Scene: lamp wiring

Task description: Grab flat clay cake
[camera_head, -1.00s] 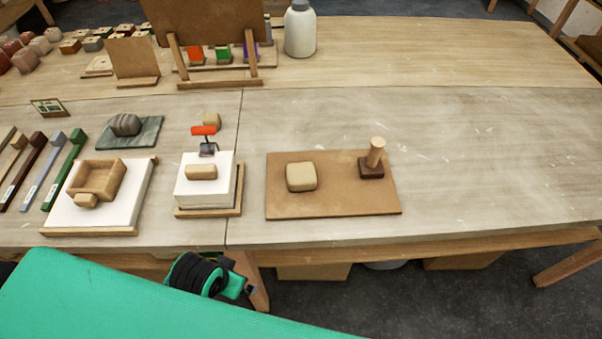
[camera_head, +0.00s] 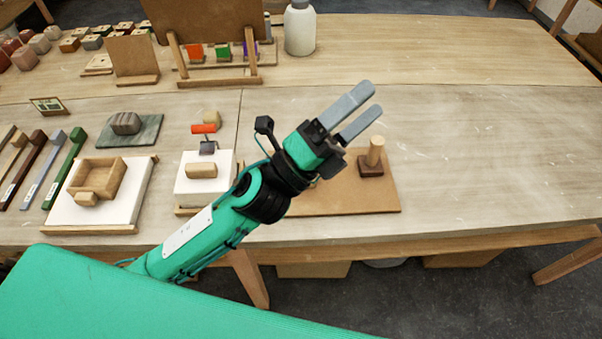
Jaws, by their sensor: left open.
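My left gripper (camera_head: 374,98) is open and empty, its two grey fingers apart and pointing up and right. It hangs over the brown board (camera_head: 345,200) on the table. The tan, flat-topped clay cake that lay on the left half of this board is hidden behind my left wrist and hand. A stamp with a wooden peg handle and dark square base (camera_head: 371,168) stands on the board, just below the fingers in the picture. My right gripper is not in view.
A white block with a small tan piece (camera_head: 201,171) and a red-headed roller (camera_head: 204,129) are left of the arm. A wooden box (camera_head: 97,178), a grey lump on a green slab (camera_head: 125,123) and coloured bars lie farther left. The table's right side is clear.

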